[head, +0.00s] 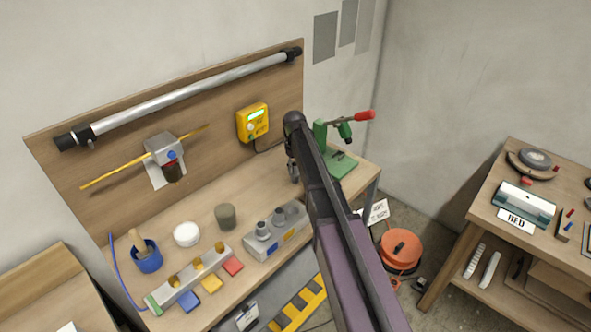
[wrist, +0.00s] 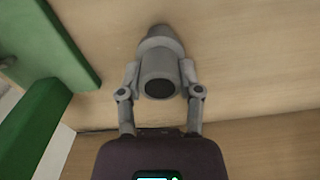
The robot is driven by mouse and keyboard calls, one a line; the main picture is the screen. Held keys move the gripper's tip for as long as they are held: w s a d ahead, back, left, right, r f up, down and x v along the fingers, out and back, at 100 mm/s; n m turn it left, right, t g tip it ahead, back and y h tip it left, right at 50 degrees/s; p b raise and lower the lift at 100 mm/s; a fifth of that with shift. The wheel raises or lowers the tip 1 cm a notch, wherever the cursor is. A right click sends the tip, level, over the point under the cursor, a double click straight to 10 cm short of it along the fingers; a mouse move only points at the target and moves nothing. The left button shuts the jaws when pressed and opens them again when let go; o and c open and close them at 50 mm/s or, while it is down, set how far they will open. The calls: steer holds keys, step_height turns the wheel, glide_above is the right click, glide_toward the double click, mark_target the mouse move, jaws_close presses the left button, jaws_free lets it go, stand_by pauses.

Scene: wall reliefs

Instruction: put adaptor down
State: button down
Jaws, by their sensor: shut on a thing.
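The adaptor (wrist: 158,60) is a grey, stepped round piece with a dark hole in its near end. It shows in the wrist view, between the two fingers of my gripper (wrist: 160,80), which is shut on it. Pale wood of the bench (wrist: 245,65) lies behind it; I cannot tell whether the adaptor touches the wood. In the head view my gripper (head: 293,170) is low over the back right of the bench, near the green stand, and my arm largely hides the adaptor. A grey holder (head: 280,236) with grey adaptors in it stands at the front of the bench.
The green press stand (head: 340,163) with a red handle is close to the right of my gripper. A yellow box (head: 252,122) hangs on the backboard. A dark cup (head: 226,216) and a white round tub (head: 187,234) stand to the left. Bare wood lies between.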

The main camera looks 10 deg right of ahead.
steer(key=shift+f, duration=0.15)
steer(key=shift+c, duration=1.3)
jaws_free()
steer(key=shift+r, duration=0.2)
step_height(320, 180, up, 12)
steer(key=p, duration=1.2)
steer(key=shift+s, duration=0.15)
steer(key=s+m, duration=0.5)
steer(key=s, duration=2.4)
steer(key=shift+d, duration=0.2)
